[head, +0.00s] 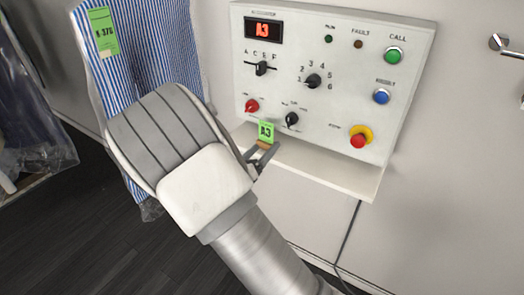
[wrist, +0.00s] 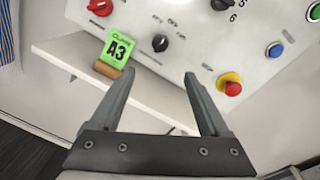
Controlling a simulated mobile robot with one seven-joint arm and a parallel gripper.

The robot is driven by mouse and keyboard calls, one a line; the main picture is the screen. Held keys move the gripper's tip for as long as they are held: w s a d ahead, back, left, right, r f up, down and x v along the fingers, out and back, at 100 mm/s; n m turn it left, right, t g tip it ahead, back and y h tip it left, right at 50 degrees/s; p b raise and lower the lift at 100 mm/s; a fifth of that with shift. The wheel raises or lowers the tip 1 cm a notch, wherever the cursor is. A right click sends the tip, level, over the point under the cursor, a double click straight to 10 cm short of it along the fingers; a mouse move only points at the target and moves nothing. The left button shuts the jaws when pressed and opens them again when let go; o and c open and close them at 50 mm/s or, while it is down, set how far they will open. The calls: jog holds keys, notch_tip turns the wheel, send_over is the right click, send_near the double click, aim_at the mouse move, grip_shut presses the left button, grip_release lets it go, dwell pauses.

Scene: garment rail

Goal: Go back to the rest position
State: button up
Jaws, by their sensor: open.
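My gripper (wrist: 158,88) is open and empty in the wrist view, its two dark fingers apart over the white shelf below the control panel. In the head view my gripper (head: 262,167) is partly hidden behind my own wrist, with its fingertips near the shelf (head: 325,172). A green tag marked A3 (wrist: 118,47) stands in a small wooden block (wrist: 107,71) on the shelf, ahead of the left finger and apart from it. The tag also shows in the head view (head: 266,131).
A striped blue garment (head: 150,50) with a green tag (head: 103,32) hangs at the left, close to my arm. A plastic-covered garment (head: 30,120) hangs farther left. Dark floor lies below.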

jog(key=shift+s, duration=0.2)
dwell(0.3)
jog(key=s+d+r+m+g, duration=0.4)
jog(key=s+d+m+g, duration=0.2)
jog(key=s+d+m, duration=0.3)
jog(key=s+d+r+m+g, duration=0.3)
jog(key=s+d+m+g, duration=0.3)
jog(key=m, duration=0.4)
jog(key=s+a+r+m+t+y, duration=0.1)
jog(key=s+r+m+y, duration=0.1)
jog(key=s+m, duration=0.3)
jog(key=s+a+r+m+t+y, duration=0.1)
jog(key=s+a+r+m+y, duration=0.1)
jog(key=s+m+y, duration=0.2)
jog(key=s+a+r+m+y, duration=0.2)
jog(key=s+r+m+y, duration=0.1)
jog(key=s+m, duration=0.3)
jog(key=shift+s+a+m+t, duration=0.25)
jog(key=shift+s+m+t, duration=0.15)
jog(key=shift+s, duration=0.3)
